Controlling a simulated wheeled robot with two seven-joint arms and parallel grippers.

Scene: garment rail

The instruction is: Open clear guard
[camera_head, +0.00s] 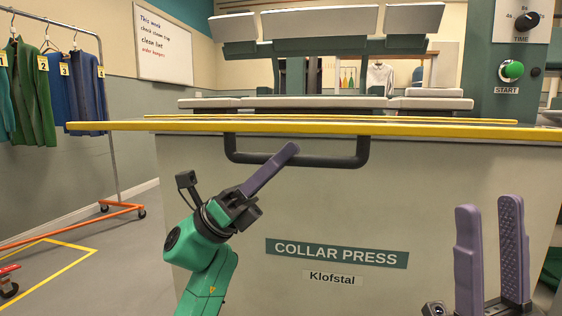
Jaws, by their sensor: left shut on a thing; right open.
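The clear guard shows mainly as a yellow-edged strip (430,129) across the front of the collar press. I can barely make out its see-through panel. A black bar handle (335,161) hangs below the yellow edge. My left gripper (289,150) comes up from below at a slant, its purple fingers shut on the handle's lower bar near the middle. The fingers hide a short part of the bar. My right gripper (489,204) is upright at the lower right, open and empty, apart from the handle and the guard.
The press body (210,170) carries a "COLLAR PRESS" label (337,253). White pads (300,103) lie behind the yellow edge. A green START button (513,70) is at the upper right. A garment rail (108,120) stands left, with open floor below it.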

